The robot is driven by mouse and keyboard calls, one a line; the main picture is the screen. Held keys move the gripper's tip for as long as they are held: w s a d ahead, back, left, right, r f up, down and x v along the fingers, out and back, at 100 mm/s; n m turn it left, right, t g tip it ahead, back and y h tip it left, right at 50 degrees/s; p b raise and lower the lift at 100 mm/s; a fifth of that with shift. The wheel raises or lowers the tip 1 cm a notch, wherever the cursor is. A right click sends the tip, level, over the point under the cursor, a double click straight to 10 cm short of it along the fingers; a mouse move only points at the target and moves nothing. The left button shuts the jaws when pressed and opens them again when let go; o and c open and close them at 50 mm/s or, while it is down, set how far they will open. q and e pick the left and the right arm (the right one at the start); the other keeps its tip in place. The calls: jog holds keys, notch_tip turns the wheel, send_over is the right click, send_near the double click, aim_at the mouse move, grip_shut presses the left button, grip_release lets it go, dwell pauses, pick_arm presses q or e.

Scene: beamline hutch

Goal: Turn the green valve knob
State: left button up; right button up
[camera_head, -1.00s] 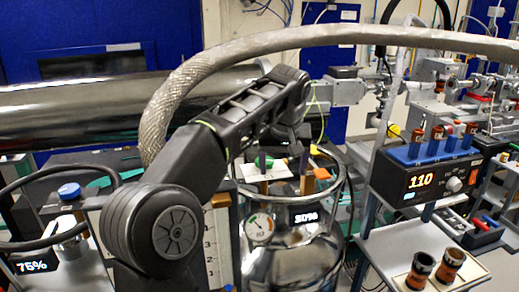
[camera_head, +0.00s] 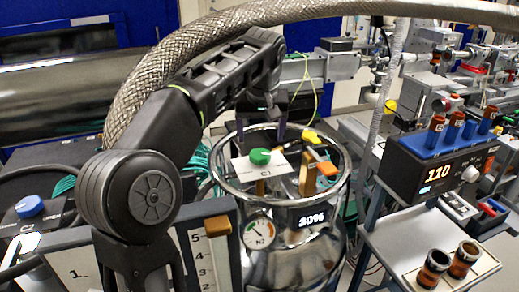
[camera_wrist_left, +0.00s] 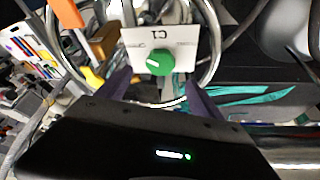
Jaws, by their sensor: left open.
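The green valve knob (camera_head: 260,156) sits on a white plate marked C1 (camera_head: 243,170), above the shiny metal dewar (camera_head: 292,262). In the left wrist view the green knob (camera_wrist_left: 160,61) has a white pointer line and lies just beyond my fingers. My left gripper (camera_head: 262,118) is behind and above the knob in the head view, its two fingers spread and apart from the knob. In the left wrist view its dark fingers (camera_wrist_left: 152,88) stand either side below the knob, with nothing between them. My right gripper is not in view.
An orange handle (camera_head: 326,168) and a yellow one (camera_head: 311,136) stand right of the knob within the dewar's ring. A blue knob (camera_head: 29,206) is at far left. A thick braided hose (camera_head: 290,24) arches overhead. A display box reading 110 (camera_head: 435,170) stands at right.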

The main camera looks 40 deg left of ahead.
aim_at(260, 153)
pick_arm(q)
jog(key=shift+p+x, duration=0.6)
jog(key=shift+x, duration=3.25)
jog(key=c, duration=1.4)
